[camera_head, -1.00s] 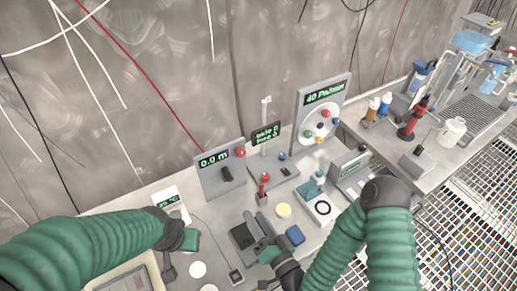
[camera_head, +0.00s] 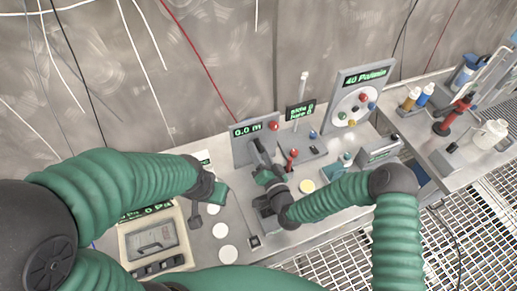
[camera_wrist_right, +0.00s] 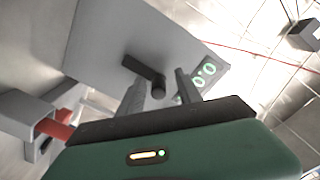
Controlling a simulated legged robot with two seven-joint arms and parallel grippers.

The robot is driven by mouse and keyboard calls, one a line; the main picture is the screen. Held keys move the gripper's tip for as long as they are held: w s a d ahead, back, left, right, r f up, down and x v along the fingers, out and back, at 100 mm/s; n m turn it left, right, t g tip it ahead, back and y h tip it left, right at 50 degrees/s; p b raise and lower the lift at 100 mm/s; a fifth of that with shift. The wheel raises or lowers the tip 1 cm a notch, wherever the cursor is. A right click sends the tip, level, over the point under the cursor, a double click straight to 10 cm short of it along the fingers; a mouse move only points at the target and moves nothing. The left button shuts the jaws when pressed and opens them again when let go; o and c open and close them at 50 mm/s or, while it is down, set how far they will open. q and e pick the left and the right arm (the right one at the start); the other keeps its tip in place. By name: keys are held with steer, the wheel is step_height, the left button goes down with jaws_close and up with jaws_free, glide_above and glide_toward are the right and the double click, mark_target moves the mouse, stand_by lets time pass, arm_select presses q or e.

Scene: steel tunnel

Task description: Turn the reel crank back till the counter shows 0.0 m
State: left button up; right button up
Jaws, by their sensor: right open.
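The reel panel (camera_head: 239,152) is a grey upright plate on the bench, and its counter (camera_head: 247,130) reads 0.0 m in green. A red knob (camera_head: 274,126) is at its upper right. The black crank (camera_wrist_right: 140,66) shows in the right wrist view, with a round handle end (camera_wrist_right: 158,89). My right gripper (camera_head: 260,155) is in front of the panel at the crank, which it mostly hides in the head view. In the wrist view its open fingers (camera_wrist_right: 159,79) lie either side of the handle end. My left gripper (camera_head: 213,190) hangs left of the panel; its jaws are unclear.
A red-handled lever (camera_head: 292,155) stands just right of my right gripper. A dial panel (camera_head: 362,98) reading 40 Pa/min with coloured knobs is further right. White discs (camera_head: 220,230) and a meter box (camera_head: 152,240) are at the front left. A second bench with bottles (camera_head: 488,135) is at right.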

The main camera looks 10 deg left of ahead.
steer(key=shift+w+d, duration=0.15)
steer(key=shift+d, duration=0.35)
steer(key=shift+c, duration=1.1)
steer(key=shift+a, duration=0.15)
jaws_close()
steer(key=shift+f, duration=0.15)
steer(key=m+b, duration=0.1)
steer(key=d+m+b, duration=0.1)
steer(key=m, duration=0.1)
steer(key=w+m+b, duration=0.1)
steer(key=shift+d+f, duration=0.15)
steer(key=shift+d, duration=0.25)
arm_select(q)
steer(key=f, duration=0.1)
steer(key=d+f, duration=0.1)
steer(key=shift+s+f, duration=0.1)
steer(key=shift+f, duration=0.2)
